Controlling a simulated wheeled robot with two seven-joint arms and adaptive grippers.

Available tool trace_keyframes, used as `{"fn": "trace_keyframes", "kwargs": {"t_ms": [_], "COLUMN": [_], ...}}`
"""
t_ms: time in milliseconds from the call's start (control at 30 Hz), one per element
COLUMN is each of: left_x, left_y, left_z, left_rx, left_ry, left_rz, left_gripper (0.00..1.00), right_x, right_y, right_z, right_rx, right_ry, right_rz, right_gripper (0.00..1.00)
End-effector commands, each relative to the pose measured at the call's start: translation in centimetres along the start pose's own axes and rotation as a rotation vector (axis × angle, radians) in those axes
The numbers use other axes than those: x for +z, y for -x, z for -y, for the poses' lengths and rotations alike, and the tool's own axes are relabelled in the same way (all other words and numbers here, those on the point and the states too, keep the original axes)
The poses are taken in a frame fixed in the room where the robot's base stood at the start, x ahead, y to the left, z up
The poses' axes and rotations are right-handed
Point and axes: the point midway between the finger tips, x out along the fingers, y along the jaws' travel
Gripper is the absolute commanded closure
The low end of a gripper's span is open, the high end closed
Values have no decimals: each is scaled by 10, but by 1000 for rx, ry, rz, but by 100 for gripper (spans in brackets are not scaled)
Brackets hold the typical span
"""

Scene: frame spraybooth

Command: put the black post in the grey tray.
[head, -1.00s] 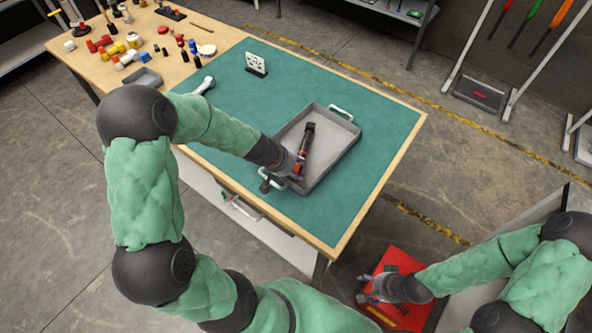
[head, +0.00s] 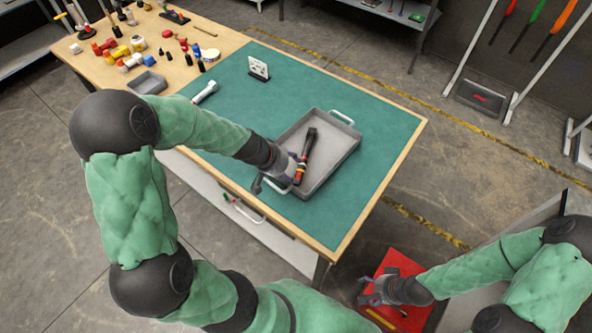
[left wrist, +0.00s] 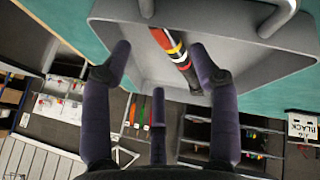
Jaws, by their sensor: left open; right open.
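The black post (head: 309,146) with red, yellow and white bands lies inside the grey tray (head: 350,150), along its left part. In the left wrist view the post (left wrist: 172,45) shows between my fingertips, with the tray wall (left wrist: 240,55) around it. My left gripper (head: 277,187) is at the tray's near left edge, by the post's banded end. Its fingers (left wrist: 160,60) are spread and hold nothing. My right gripper (head: 368,290) is open and empty, over a red surface, away from the table. Part of the tray's near side is hidden by my left gripper.
A small white sign (head: 259,68) stands on the green mat (head: 225,85). A silver-white tool (head: 206,92) lies behind my left arm. A small grey bin (head: 147,83) and several coloured parts fill the table's far left. The mat right of the tray is clear.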

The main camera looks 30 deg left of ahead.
Motion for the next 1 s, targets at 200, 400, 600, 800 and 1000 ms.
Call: {"fn": "trace_keyframes", "kwargs": {"t_ms": [200, 400, 600, 800, 1000], "left_x": [0, 0, 1, 1, 0], "left_y": [44, 62, 67, 66, 66], "left_z": [0, 0, 0, 0, 0], "left_rx": [-1, 0, -1, -1, 0], "left_ry": [2, 2, 0, 0, 0], "left_rz": [-1, 0, 1, 1, 1], "left_gripper": [39, 39, 39, 39, 39], "right_x": [0, 1, 1, 1, 1], "right_y": [14, 18, 19, 19, 19], "right_z": [5, 6, 7, 7, 7], "right_rx": [0, 0, 0, 0, 0], "right_ry": [0, 0, 0, 0, 0], "right_rz": [0, 0, 0, 0, 0], "right_gripper": [35, 35, 35, 35, 35]}}
